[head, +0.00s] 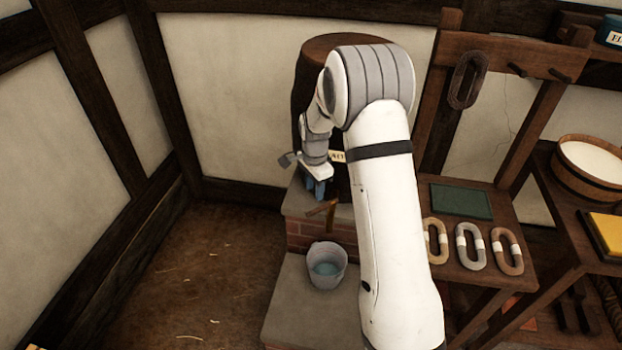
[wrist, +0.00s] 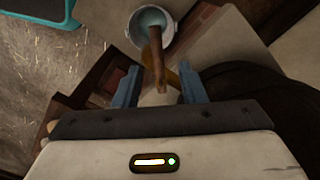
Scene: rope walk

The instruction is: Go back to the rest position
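My gripper (head: 318,190) is at the front of a dark round barrel (head: 304,80), beside its pale label. It also shows in the wrist view (wrist: 160,84), with its two blue fingers wide apart. A brown wooden spout-like piece (wrist: 155,48) reaches forward from near the fingers. It also shows in the head view (head: 331,217), just below the gripper. A small yellowish-brown piece (wrist: 183,76) lies close to the right finger in the wrist view. I cannot tell whether a finger touches it. My arm hides much of the barrel.
A grey bucket (head: 326,272) holding bluish liquid stands on a stone step (head: 290,315) below the spout-like piece. At right, a wooden bench (head: 470,275) carries a green slab (head: 461,201) and three rope coils (head: 471,246). A wooden tub (head: 590,165) stands farther right. The floor (head: 205,265) at left is open.

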